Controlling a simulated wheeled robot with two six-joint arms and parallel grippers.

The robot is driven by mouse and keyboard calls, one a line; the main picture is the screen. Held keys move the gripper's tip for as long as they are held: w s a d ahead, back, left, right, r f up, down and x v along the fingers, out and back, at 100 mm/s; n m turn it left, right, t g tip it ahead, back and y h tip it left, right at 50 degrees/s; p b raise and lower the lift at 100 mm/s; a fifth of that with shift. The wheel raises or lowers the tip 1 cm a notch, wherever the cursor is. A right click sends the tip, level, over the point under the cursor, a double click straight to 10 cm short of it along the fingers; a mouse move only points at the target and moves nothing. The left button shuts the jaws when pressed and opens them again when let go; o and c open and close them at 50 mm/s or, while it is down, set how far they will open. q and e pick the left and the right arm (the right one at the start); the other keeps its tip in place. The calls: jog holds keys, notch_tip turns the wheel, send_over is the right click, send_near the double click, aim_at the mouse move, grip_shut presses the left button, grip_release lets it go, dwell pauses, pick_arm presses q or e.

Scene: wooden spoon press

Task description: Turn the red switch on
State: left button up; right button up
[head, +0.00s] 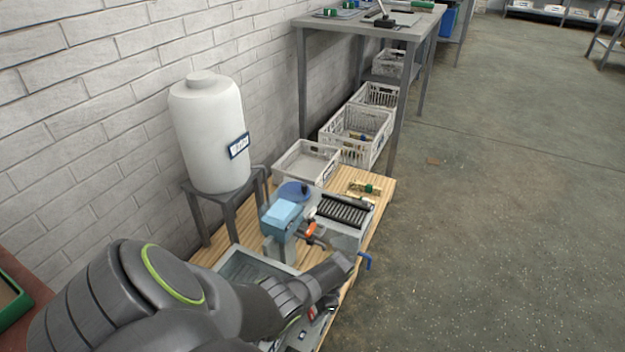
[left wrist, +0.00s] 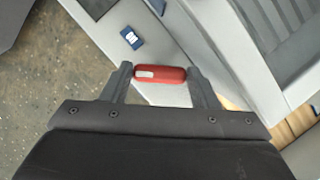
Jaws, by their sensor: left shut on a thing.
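The red switch (left wrist: 160,73) is a small red bar with a pale patch at its left end, set against a light grey panel (left wrist: 125,20) in the left wrist view. My left gripper (left wrist: 162,74) has one finger at each end of the switch and is shut on it. A small dark blue label (left wrist: 131,38) is on the panel just beyond the switch. In the head view my left arm reaches over the front of the wooden platform and its wrist hides most of the gripper. My right gripper is not in view.
A blue machine (head: 284,213) and a roller bed (head: 344,210) stand on the wooden platform (head: 383,196). A white tank (head: 211,135) stands left, with crates (head: 358,134) behind. The floor at right is clear.

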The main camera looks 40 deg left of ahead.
pick_arm(q)
jog(key=o, duration=0.9)
jog(key=shift+o, duration=0.4)
jog(key=shift+a, duration=0.1)
